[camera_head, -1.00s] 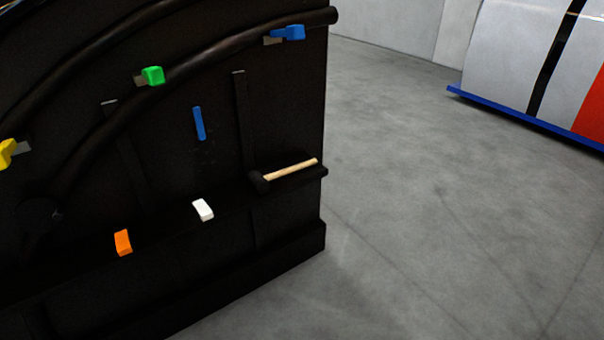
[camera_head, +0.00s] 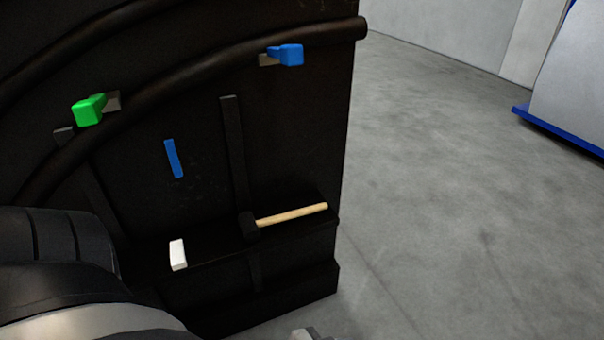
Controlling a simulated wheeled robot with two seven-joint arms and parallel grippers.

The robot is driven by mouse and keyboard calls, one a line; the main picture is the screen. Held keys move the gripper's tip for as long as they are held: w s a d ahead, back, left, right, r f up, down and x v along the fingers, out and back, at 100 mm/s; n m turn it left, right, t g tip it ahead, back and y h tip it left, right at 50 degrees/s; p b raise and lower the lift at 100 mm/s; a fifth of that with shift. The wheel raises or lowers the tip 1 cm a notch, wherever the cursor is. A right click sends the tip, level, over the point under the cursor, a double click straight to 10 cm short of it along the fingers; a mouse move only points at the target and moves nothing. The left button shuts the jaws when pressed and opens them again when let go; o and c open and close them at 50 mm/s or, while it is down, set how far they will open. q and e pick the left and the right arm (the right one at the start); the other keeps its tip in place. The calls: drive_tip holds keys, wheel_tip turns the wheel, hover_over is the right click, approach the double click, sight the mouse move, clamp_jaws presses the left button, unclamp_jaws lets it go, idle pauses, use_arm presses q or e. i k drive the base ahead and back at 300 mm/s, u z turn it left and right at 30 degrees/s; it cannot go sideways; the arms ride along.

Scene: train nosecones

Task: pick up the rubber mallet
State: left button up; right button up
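The rubber mallet (camera_head: 292,215) lies on a narrow black ledge of the dark panel, near the panel's right end. Its black head is at the left, and its pale wooden handle points right. Nothing of mine touches it. My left arm (camera_head: 60,270) fills the lower left, but its gripper does not show. A small grey piece (camera_head: 306,334) just enters at the bottom edge, below the mallet; I cannot tell which part it is. My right gripper is not in view.
The ledge (camera_head: 215,250) also holds a white block (camera_head: 178,254). Above are a blue strip (camera_head: 173,158), a green clamp (camera_head: 89,109) and a blue clamp (camera_head: 289,55) by a curved black pipe (camera_head: 200,75). Grey floor (camera_head: 450,200) is open at right; a blue-edged white structure (camera_head: 575,80) stands behind.

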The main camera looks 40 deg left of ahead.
sight(250, 228)
drive_tip(key=u, duration=0.35)
drive_tip(key=i, duration=0.85)
drive_tip(key=u, duration=1.05)
drive_tip(key=i, duration=0.3)
drive_tip(key=u, duration=0.3)
